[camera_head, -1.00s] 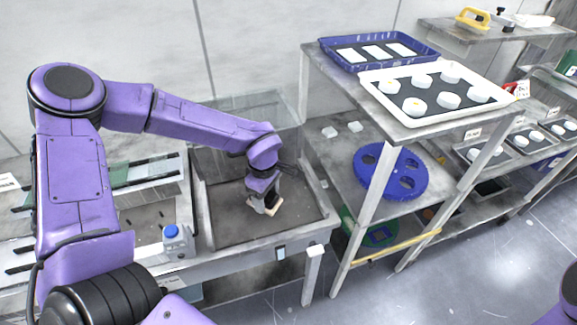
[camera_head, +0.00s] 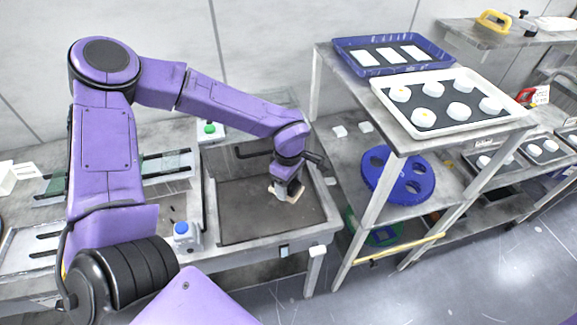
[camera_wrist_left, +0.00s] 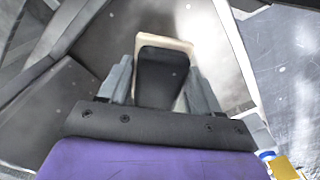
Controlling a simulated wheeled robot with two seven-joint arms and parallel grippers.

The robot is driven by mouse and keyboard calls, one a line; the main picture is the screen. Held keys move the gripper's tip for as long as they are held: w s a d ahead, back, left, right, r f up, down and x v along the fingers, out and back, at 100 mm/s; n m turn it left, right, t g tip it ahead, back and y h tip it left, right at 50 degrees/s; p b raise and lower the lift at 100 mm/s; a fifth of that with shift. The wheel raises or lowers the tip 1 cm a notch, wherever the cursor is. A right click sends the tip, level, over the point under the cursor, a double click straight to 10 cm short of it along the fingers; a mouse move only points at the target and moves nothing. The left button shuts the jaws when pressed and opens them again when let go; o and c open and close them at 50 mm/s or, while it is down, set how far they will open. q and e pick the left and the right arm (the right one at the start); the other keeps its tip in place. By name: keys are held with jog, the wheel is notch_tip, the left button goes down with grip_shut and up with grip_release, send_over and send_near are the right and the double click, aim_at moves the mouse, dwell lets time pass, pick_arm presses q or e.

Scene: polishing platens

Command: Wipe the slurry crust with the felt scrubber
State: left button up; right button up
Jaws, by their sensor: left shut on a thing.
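My left gripper (camera_head: 288,190) is inside the grey basin (camera_head: 209,205), toward its back right. It is shut on the felt scrubber (camera_head: 272,193), whose cream felt edge shows at the basin floor. In the left wrist view, the scrubber's black handle (camera_wrist_left: 162,77) sits between the two grey fingers of the left gripper (camera_wrist_left: 155,85), with the cream felt (camera_wrist_left: 165,41) beyond it. I cannot tell for certain if the felt touches the floor. The basin floor (camera_head: 245,218) is dark and mottled; no slurry crust stands out clearly on it. My right gripper is out of view.
A post box with a blue button (camera_head: 181,229) stands at the basin's front left, and a green button (camera_head: 209,128) behind. A rack with a white tray (camera_head: 385,99), a blue tray (camera_head: 340,60) and a blue disc (camera_head: 376,185) stands close on the right.

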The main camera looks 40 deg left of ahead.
pick_arm(q)
jog(key=shift+w+r+p, duration=0.15)
jog(key=shift+r+p, duration=0.2)
jog(key=shift+r, duration=1.4)
jog(key=shift+f, duration=0.15)
